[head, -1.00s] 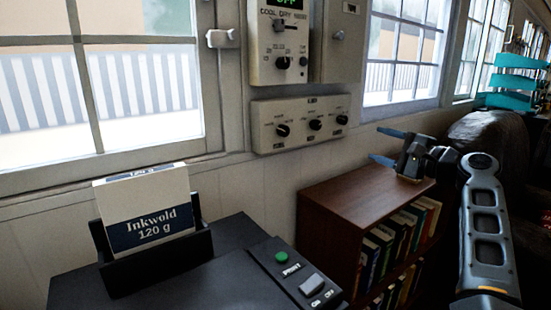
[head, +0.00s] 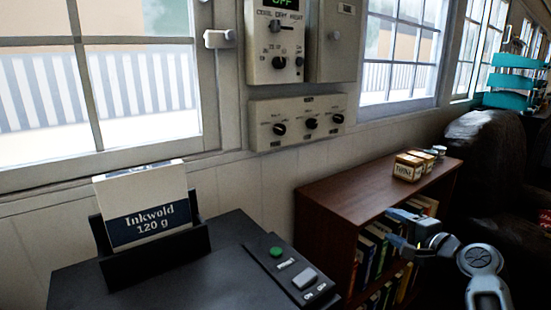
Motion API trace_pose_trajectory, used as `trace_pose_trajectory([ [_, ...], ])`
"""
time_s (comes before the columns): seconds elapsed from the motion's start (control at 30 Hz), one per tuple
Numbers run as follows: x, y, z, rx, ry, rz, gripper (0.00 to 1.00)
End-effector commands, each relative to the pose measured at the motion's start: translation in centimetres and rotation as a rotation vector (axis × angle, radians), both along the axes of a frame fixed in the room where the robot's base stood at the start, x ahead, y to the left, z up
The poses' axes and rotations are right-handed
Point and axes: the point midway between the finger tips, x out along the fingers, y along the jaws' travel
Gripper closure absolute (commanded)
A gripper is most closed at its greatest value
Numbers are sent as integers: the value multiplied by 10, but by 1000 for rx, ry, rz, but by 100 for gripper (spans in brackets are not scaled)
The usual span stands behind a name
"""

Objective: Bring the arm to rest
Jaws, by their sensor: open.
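My gripper (head: 393,229) is at the lower right in the head view, in front of the bookshelf. Its blue fingers point left and stand apart, with nothing seen between them. My arm (head: 482,262) bends up from the bottom right edge, with its elbow low in the picture. The gripper hides part of the books. I cannot tell how far it is from the shelf front.
A brown bookshelf (head: 340,190) holds several books, with small labelled boxes (head: 408,167) on top. A dark printer (head: 180,275) with a paper pack (head: 150,212) stands at left. Control panels (head: 297,122) hang on the wall. A dark chair (head: 490,150) is at right.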

Motion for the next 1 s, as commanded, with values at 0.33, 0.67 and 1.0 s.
trace_pose_trajectory([
  [0.33,-134,-12,-128,-386,56,-107,39],
  [0.67,-273,-6,-176,-738,51,-115,39],
  [1.0,-412,17,-163,-1059,-7,-58,39],
])
